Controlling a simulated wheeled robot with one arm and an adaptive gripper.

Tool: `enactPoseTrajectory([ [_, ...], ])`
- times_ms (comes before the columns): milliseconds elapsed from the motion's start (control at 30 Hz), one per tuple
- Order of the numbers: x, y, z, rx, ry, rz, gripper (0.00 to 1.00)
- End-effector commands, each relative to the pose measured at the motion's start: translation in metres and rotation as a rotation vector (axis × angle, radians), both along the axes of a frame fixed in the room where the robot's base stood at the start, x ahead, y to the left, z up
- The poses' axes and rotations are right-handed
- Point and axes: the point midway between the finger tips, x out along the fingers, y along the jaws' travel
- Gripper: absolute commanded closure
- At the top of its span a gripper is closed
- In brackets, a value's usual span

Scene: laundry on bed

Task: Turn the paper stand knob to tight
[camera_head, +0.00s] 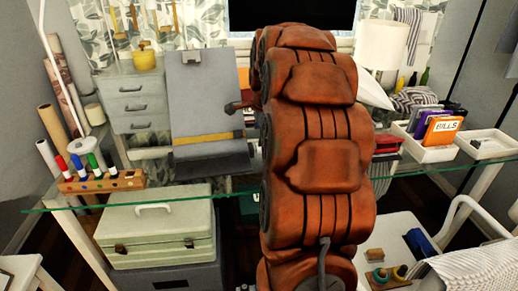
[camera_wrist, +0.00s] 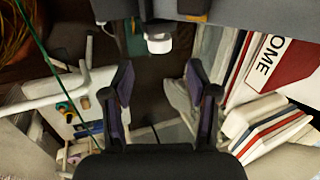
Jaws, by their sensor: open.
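The paper stand (camera_head: 198,95) is a grey upright board with a sheet on it, on the glass desk left of my arm. A small dark part shows at its right side, but I cannot tell whether it is the knob. In the wrist view, a small pale, rounded piece that looks like the knob (camera_wrist: 158,42) sticks out below a grey edge, which looks like part of the stand. My gripper (camera_wrist: 158,84) is open and empty, with the pale piece ahead of and between its fingertips, apart from them. My arm hides the gripper in the head view.
The glass desk (camera_head: 225,187) holds a marker rack (camera_head: 100,181) at left, drawers (camera_head: 135,100) behind and a white tray (camera_head: 425,148) at right. In the wrist view, books (camera_wrist: 270,110) stand close at right and a white seat with spools (camera_wrist: 70,105) is at left.

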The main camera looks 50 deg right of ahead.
Motion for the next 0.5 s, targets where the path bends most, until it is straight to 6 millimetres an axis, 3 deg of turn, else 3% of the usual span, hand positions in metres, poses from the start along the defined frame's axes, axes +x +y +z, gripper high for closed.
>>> enactPoseTrajectory([
  [500,0.019,-0.011,-0.061,0.003,0.004,0.004,0.41],
])
